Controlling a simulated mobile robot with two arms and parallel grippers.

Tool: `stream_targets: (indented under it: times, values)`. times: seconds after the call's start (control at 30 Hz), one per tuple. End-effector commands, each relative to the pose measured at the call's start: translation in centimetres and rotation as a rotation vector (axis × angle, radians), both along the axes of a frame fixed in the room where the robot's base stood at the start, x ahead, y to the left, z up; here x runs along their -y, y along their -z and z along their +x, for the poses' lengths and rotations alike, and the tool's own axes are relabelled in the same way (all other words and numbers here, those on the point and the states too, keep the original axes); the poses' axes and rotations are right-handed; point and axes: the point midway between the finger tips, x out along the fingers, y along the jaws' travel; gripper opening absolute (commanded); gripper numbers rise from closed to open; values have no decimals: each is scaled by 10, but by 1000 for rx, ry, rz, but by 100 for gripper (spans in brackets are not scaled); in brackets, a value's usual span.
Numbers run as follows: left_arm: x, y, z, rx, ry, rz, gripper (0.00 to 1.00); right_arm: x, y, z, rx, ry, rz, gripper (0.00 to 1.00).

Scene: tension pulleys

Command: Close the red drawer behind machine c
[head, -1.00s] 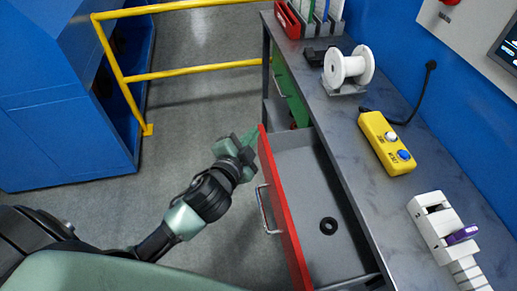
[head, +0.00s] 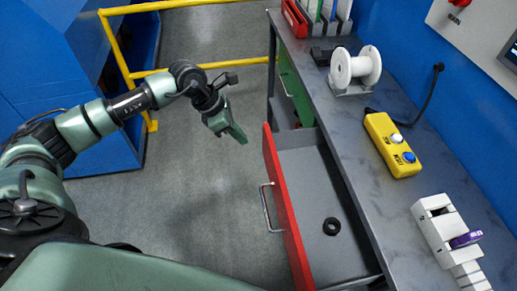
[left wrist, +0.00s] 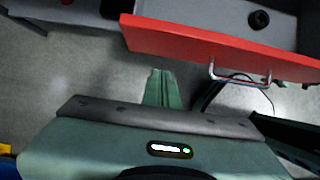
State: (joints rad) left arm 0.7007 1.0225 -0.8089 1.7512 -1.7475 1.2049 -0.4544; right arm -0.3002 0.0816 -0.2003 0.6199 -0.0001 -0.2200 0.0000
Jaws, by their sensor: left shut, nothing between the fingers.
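The red drawer (head: 287,212) is pulled out from the grey workbench (head: 372,190), with a metal bar handle (head: 265,207) on its front. A black ring lies on its grey floor (head: 318,190). My left gripper (head: 238,134) is shut and empty, to the left of the drawer's far front corner and apart from it. In the left wrist view, the shut fingers (left wrist: 162,88) point toward the red front (left wrist: 200,46) with floor showing between. My right gripper is not in view.
A green drawer (head: 289,80) and an open grey compartment lie beyond the red drawer. A yellow railing (head: 200,68) and a blue machine (head: 90,130) stand at the left. The bench top holds a white spool (head: 355,68) and a yellow button box (head: 391,145). Floor left of the drawer is clear.

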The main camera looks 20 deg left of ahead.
Motion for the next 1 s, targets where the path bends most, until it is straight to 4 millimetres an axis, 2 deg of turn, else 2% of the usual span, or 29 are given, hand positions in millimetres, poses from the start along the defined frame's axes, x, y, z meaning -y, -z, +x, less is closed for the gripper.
stream_targets:
  times: [0.03,0.07,0.17,0.37,0.7,0.8,1.0]
  values:
    - [-15,0,0,-7,-1,47,0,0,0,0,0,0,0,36]
    - [-21,1,0,-12,-1,68,0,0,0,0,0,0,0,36]
    - [-29,5,0,-22,0,98,0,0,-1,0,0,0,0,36]
    - [-18,30,5,-24,3,93,0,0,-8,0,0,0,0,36]
    - [5,97,19,-23,2,92,0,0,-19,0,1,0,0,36]
    - [21,91,31,-19,3,90,0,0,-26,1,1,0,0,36]
    - [34,94,40,-20,1,92,0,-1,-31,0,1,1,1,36]
